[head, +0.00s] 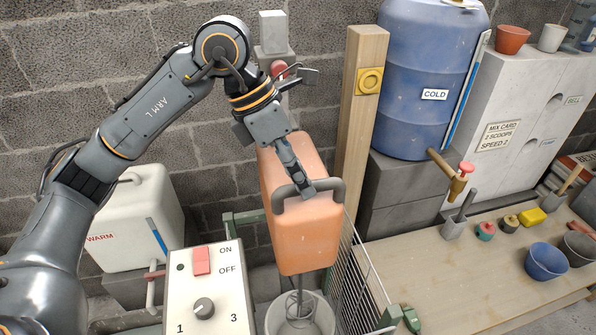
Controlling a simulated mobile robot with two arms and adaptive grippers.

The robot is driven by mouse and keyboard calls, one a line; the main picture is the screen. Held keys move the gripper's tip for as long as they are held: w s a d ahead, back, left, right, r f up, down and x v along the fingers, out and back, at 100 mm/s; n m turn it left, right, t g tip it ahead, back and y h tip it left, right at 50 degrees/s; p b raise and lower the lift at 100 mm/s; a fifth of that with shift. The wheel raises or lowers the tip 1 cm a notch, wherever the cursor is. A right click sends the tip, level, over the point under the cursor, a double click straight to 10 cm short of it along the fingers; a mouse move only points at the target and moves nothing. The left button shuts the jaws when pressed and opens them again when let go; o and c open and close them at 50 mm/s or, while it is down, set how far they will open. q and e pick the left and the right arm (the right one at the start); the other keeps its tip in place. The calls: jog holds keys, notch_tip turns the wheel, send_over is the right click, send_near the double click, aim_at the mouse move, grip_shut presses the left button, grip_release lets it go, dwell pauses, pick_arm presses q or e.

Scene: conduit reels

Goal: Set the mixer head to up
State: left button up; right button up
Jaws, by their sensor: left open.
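The mixer head (305,240) is an orange box with a grey handle (327,185) across its front. It hangs low, and its wire whisk (299,303) reaches into a pale bucket (270,318) below. My left gripper (306,134) is open at the top of the head. One finger comes down over the handle and appears close to it or touching; I cannot tell which. The other finger is spread up and to the right, clear of the handle. The gripper and forearm hide part of the post behind. My right gripper is not in view.
A control box (208,290) with a red switch and dial stands in front, left of the bucket. A wooden post (358,130) and wire rack (365,285) are close on the right. A white WARM tank (135,220) is left; the blue COLD barrel (420,75) is back right.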

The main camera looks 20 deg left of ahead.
pick_arm(q)
jog(key=shift+a+r, duration=0.1)
jog(key=shift+a+r, duration=0.1)
jog(key=shift+r, duration=0.2)
jog(key=v, duration=1.1)
jog(key=shift+r, duration=0.1)
